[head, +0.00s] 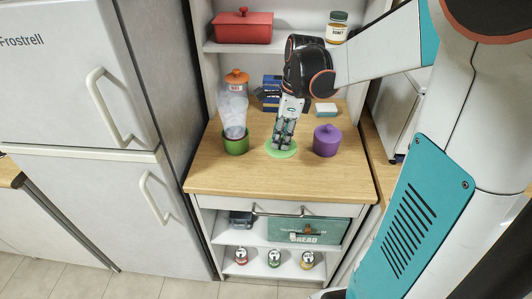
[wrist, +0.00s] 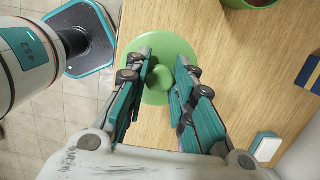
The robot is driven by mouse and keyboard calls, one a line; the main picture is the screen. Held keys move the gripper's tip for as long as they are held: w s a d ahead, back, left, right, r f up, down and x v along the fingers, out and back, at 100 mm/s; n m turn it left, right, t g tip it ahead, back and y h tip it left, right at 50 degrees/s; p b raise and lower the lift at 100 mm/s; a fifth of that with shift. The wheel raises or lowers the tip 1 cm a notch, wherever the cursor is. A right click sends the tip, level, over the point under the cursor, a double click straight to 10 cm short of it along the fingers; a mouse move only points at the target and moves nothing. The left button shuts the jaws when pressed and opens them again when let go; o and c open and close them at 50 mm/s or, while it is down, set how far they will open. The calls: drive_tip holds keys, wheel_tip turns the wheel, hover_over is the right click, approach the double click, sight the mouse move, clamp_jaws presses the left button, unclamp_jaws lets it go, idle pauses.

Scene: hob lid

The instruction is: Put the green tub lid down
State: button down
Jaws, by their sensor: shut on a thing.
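The green tub lid (head: 281,151) is a flat light-green disc with a round knob. It is at or just above the wooden worktop; I cannot tell whether it touches. In the wrist view, the lid (wrist: 165,45) lies level between my fingertips. My gripper (head: 283,138) points down and is shut on the lid's knob (wrist: 160,77). The green tub (head: 236,145) stands to the left of the lid, apart from it. Its edge also shows at the top of the wrist view (wrist: 252,3).
A purple lidded pot (head: 327,142) stands close right of the lid. A clear container (head: 233,112) and an orange-lidded jar (head: 236,78) are by the green tub. Dark blue boxes (head: 270,90) and a white-topped block (head: 326,109) are behind. The worktop front (head: 280,182) is clear.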

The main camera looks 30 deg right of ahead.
wheel_tip(320, 180, down, 11)
drive_tip(key=b, duration=0.3)
drive_tip(key=shift+f+b, duration=0.1)
drive_tip(key=shift+b, duration=0.2)
drive_tip(key=shift+f, duration=0.1)
drive_tip(key=c, duration=1.4)
unclamp_jaws()
drive_tip(key=shift+o, duration=0.2)
drive_tip(key=r+p, duration=0.1)
drive_tip(key=r, duration=0.3)
drive_tip(key=d+r+p, duration=0.1)
drive_tip(key=r+p, duration=0.1)
drive_tip(key=r, duration=0.2)
drive_tip(key=s+r+p, duration=0.1)
drive_tip(key=r, duration=0.3)
drive_tip(key=shift+d+r, duration=0.1)
drive_tip(key=shift+d, duration=0.2)
drive_tip(key=shift+a, duration=0.1)
